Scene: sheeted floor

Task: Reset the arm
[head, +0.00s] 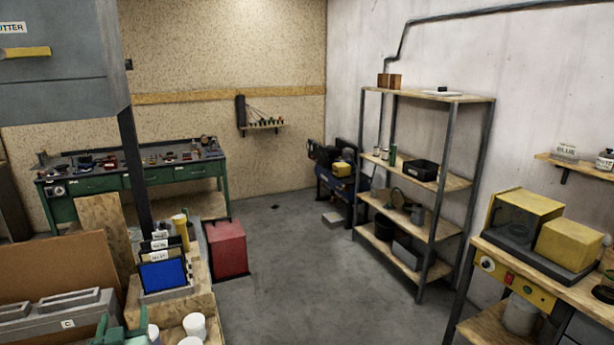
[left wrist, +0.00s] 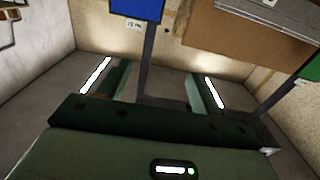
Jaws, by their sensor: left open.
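My left gripper (head: 122,332) shows as a green shape at the bottom left of the head view, beside white cylindrical containers (head: 194,325). In the left wrist view my left gripper (left wrist: 155,82) has its two green fingers wide apart, with nothing held between them. A dark post (left wrist: 147,60) with a blue panel (left wrist: 138,8) shows beyond the fingers there. My right gripper is in neither view.
A wooden stand with a blue-fronted holder (head: 162,275) is close on the left, near a red box (head: 226,249). A green workbench (head: 88,184) is behind. Shelving (head: 450,183) and a yellow machine (head: 524,219) line the right. The middle floor (head: 290,270) is clear.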

